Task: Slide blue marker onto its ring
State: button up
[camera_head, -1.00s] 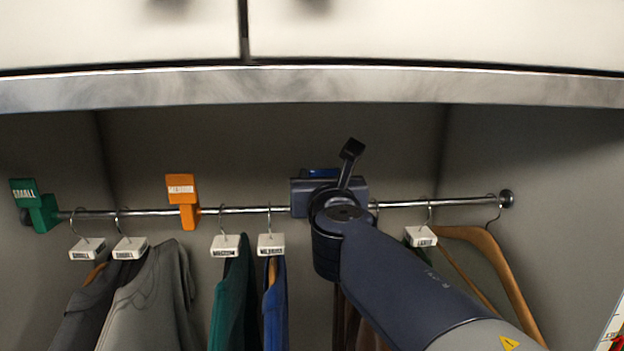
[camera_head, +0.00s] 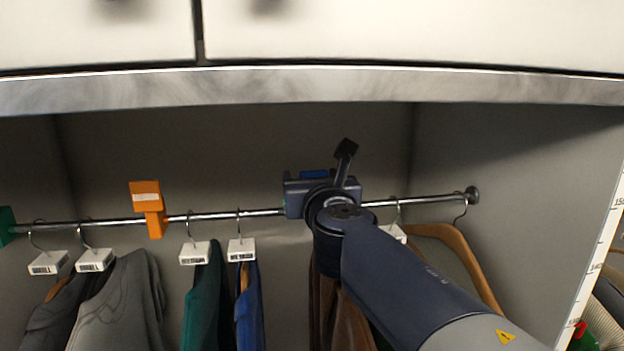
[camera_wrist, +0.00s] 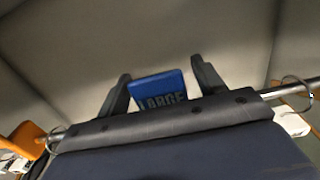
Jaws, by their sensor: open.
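The blue marker (camera_wrist: 162,92), lettered "LARGE", stands between the two fingers of my gripper (camera_wrist: 160,74) in the wrist view. Gaps show on both sides of its block, so the fingers are open around it. Its lower part is hidden behind my gripper body. In the head view only a blue strip of the marker (camera_head: 314,174) shows above my gripper (camera_head: 322,190), which is at the metal rail (camera_head: 265,212). I cannot make out a ring for the marker.
An orange marker (camera_head: 147,195) and a green marker (camera_head: 6,226) sit on the rail to the left. Several tagged hangers with clothes hang between and beside them. A wooden hanger (camera_head: 480,275) hangs near the rail's right end mount (camera_head: 472,195).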

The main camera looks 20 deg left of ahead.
jog(key=v, duration=1)
jog(key=shift+s+d+b, duration=0.15)
jog(key=shift+s+b, duration=0.25)
jog(key=shift+w, duration=0.15)
jog(key=x, duration=1)
jog(key=shift+w+p, duration=0.3)
jog(key=shift+p, duration=0.1)
jog(key=shift+s+a, duration=0.25)
jog(key=shift+a, duration=0.3)
jog(key=shift+f, duration=0.1)
